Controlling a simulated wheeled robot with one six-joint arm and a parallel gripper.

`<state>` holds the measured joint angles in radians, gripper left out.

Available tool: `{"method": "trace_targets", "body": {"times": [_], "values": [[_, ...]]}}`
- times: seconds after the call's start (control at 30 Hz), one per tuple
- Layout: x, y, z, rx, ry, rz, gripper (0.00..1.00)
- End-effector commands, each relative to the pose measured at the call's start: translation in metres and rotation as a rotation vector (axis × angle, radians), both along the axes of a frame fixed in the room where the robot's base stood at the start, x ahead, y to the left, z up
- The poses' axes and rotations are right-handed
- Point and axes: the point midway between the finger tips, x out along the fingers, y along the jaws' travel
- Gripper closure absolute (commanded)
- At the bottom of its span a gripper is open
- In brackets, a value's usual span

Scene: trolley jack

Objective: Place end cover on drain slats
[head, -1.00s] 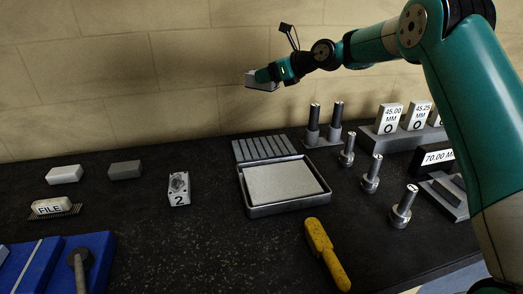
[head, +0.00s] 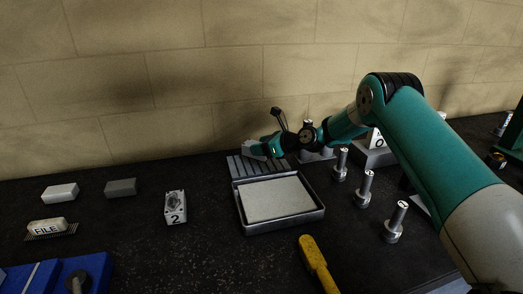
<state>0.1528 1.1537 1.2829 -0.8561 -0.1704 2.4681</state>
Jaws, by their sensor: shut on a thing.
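The cover is low over the back of the drain slats (head: 243,169), a grey ribbed rack behind the tray. I cannot tell whether the cover touches the slats. My gripper and arm hide the back right of the slats.
A metal tray with a pale pad (head: 321,211) stands in front of the slats. Several upright pins (head: 364,188) stand to the right. A block marked 2 (head: 175,208) and a yellow-handled tool (head: 318,262) lie nearby. The wall is close behind.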

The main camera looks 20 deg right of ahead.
Motion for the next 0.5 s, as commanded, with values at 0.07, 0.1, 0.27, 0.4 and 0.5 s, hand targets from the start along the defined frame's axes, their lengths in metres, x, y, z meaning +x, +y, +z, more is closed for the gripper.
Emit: {"method": "trace_targets", "body": {"times": [0.07,0.1,0.27,0.4,0.5], "values": [[0.000,0.000,-0.010,0.002,0.001,-0.001,0.96],[0.000,0.000,-0.014,0.002,0.001,-0.001,0.96],[0.001,0.000,-0.020,0.002,-0.004,-0.001,0.96],[0.000,0.000,-0.020,0.001,-0.003,-0.001,0.96],[0.000,0.000,-0.023,0.001,-0.003,-0.001,0.96]]}}
